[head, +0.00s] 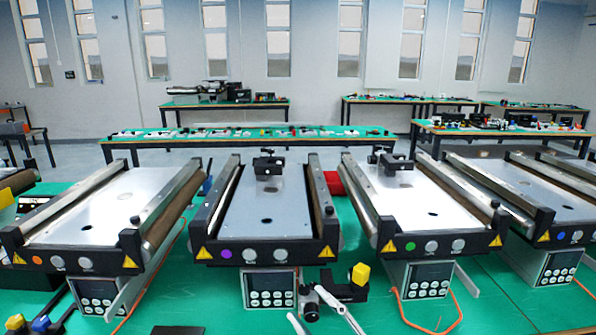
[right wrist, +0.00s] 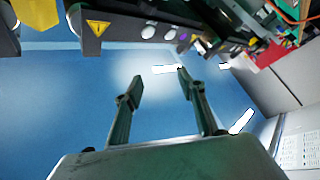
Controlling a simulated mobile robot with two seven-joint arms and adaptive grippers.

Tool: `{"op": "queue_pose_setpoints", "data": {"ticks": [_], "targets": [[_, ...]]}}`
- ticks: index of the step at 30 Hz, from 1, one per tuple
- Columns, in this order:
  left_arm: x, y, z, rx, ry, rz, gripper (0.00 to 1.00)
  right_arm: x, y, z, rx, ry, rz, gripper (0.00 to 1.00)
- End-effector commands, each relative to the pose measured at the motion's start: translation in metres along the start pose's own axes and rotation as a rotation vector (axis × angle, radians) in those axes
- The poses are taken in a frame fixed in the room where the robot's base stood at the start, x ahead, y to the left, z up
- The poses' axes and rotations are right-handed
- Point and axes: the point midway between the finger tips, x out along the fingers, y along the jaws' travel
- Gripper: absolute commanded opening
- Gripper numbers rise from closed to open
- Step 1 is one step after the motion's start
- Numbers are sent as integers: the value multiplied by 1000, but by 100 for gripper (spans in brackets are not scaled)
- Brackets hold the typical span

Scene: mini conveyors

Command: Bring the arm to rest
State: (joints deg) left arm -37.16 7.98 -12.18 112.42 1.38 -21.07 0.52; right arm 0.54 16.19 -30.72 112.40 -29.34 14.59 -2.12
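My right gripper (head: 318,293) is low at the bottom middle of the head view, in front of the conveyor with the purple dot (head: 283,252). In the right wrist view its two dark fingers (right wrist: 161,77) stand apart with nothing between them. The gripper is open and empty. That conveyor's front edge (right wrist: 130,28) runs across the top of the right wrist view, beyond the fingertips. I cannot make out my left gripper in the head view.
Conveyors with orange (head: 80,263), green (head: 397,246) and blue (head: 570,237) dots stand on the green table (head: 490,312). A yellow block (head: 361,274) on a black part is just right of my right gripper. Orange cables (head: 400,310) lie at the front right.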

Motion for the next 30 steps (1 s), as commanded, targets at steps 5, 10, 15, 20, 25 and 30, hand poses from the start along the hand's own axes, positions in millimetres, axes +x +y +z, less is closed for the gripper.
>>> {"op": "queue_pose_setpoints", "data": {"ticks": [5,10,15,20,25,30], "targets": [[0,0,-1,0,1,0,0,-83,-29,92,193,-359,64,40],[0,0,-1,0,1,0,0,-177,-68,152,342,-660,90,40],[0,0,-1,0,1,0,0,-273,-110,181,468,-916,97,40],[0,0,0,0,1,0,0,-335,-138,188,543,-1070,95,40],[0,0,0,0,1,0,0,-359,-149,189,573,-1130,93,40],[0,0,0,0,0,0,0,-361,-149,189,573,-1133,93,40]]}}
